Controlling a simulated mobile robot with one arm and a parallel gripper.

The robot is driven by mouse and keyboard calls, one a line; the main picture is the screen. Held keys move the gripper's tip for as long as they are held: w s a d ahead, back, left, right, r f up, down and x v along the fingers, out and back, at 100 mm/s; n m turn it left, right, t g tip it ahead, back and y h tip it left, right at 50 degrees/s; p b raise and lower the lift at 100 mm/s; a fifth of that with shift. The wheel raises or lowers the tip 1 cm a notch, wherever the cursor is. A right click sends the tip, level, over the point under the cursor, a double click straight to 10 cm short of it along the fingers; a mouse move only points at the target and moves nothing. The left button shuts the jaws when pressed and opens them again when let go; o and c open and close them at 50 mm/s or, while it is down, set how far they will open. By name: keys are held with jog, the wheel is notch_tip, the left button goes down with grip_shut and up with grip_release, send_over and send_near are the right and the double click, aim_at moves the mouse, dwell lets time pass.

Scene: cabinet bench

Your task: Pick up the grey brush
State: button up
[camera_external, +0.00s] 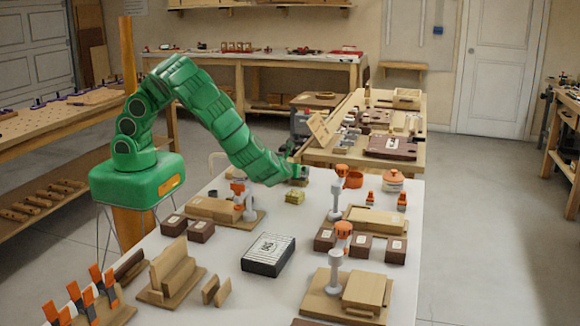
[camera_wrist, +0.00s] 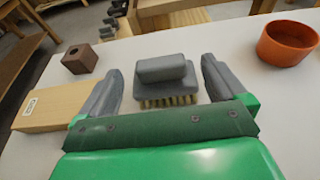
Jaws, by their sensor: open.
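The grey brush (camera_wrist: 165,72) lies on the white bench top in the wrist view, a rounded grey block with a raised grip and pale bristles along its near side. My gripper (camera_wrist: 161,85) is open, with one grey finger on each side of the brush. Gaps show between the fingers and the brush, and nothing is held. In the external view my green arm reaches over the bench and my gripper (camera_external: 284,171) is low near its far side. The brush is too small and partly hidden there to make out surely.
An orange bowl (camera_wrist: 287,43) stands to the right of the brush. A labelled wooden block (camera_wrist: 48,108) and a small dark brown block (camera_wrist: 82,59) are to the left. A black-and-white box (camera_external: 268,254) sits mid-bench.

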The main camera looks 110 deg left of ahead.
jog(key=shift+x, duration=1.3)
jog(key=shift+c, duration=0.2)
jog(key=c, duration=1.2)
